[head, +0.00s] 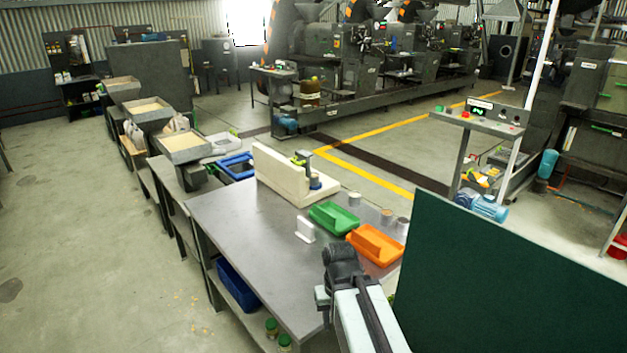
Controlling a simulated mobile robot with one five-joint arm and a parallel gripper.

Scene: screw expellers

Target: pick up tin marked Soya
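Three small tins stand at the right end of the grey metal table (245,215), behind the trays: a left tin (354,199), a middle tin (387,215) and a right tin (402,226). Their markings are too small to read, so I cannot tell which is marked Soya. My gripper (341,262) shows as a dark shape at the end of my arm, over the near right part of the table. It is in front of the orange tray and apart from the tins. Its fingers are not clear, and I see nothing held in it.
A green tray (334,218) and an orange tray (375,246) lie between my gripper and the tins. A small white stand (305,230) is left of them. A cream L-shaped block (285,178) stands behind. A dark green panel (510,275) blocks the right. The table's left half is clear.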

